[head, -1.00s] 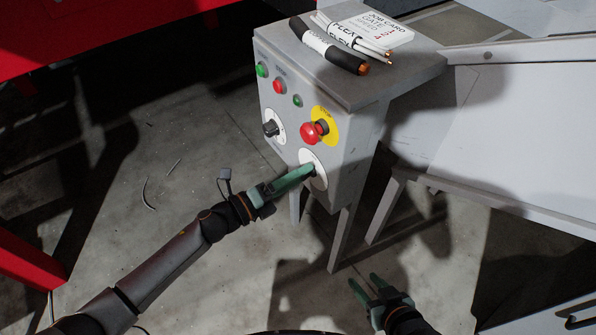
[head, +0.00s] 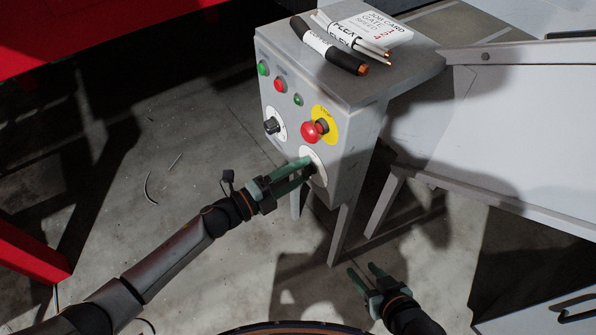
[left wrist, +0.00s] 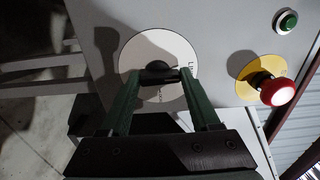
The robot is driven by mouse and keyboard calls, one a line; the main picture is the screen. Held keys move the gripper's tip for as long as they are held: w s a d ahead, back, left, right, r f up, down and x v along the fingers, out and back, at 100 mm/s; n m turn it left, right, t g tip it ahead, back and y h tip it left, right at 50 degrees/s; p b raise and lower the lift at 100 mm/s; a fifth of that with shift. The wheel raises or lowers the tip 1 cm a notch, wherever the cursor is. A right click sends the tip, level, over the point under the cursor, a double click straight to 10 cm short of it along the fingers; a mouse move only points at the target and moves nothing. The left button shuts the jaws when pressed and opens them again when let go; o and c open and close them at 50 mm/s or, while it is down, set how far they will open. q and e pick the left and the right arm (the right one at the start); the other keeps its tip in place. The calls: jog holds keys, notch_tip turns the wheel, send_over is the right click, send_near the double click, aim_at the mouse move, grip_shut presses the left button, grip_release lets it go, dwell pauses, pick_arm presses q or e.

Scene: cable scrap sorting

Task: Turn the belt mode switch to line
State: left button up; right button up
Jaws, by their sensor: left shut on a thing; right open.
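The belt mode switch is a dark knob (left wrist: 158,72) on a round white plate (head: 317,158), low on the front of the grey control box (head: 350,150). My left gripper (head: 308,166) is shut on the knob, with one green finger on each side, also in the left wrist view (left wrist: 160,74). Part of a word starting "LI" shows at the plate's right edge in that view; another mark lies below the knob. Where the knob points cannot be told. My right gripper (head: 362,268) is open and empty, low and right of the box.
A red emergency stop (head: 312,131) on a yellow plate sits just above the switch. Another black knob (head: 272,126) and several buttons are up and left. Cables (head: 330,46) and a job card (head: 386,28) lie on top. A pale table (head: 530,130) stands right.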

pick_arm(q)
jog(key=o, duration=1.4)
jog(key=shift+c, duration=0.2)
jog(key=v, duration=1.2)
jog(key=shift+s+a+p, duration=0.15)
jog(key=shift+a+p, duration=0.05)
jog(key=shift+p, duration=0.25)
pick_arm(e)
jog(key=shift+r, duration=0.2)
jog(key=shift+a+r, duration=0.1)
jog(key=shift+r, duration=0.05)
pick_arm(q)
jog(key=s+a+f+n+g+y, duration=0.1)
jog(key=s+f+n+y, duration=0.45)
jog(key=n, duration=0.75)
jog(key=s+a+f+n+g+y, duration=0.15)
jog(key=s+f+n+y, duration=0.4)
jog(key=n, duration=0.75)
jog(key=s+a+r+t+y+p, duration=0.1)
jog(key=s+a+r+p, duration=0.1)
jog(key=r+p, duration=1.2)
jog(key=shift+s+a+n+p, duration=0.25)
jog(key=shift+a+p, duration=0.4)
jog(key=shift+p, duration=0.55)
pick_arm(e)
jog(key=s+d+r, duration=0.1)
jog(key=d+r, duration=0.2)
jog(key=r, duration=0.9)
jog(key=shift+s+m+h, duration=0.25)
jog(key=shift+m+h, duration=0.15)
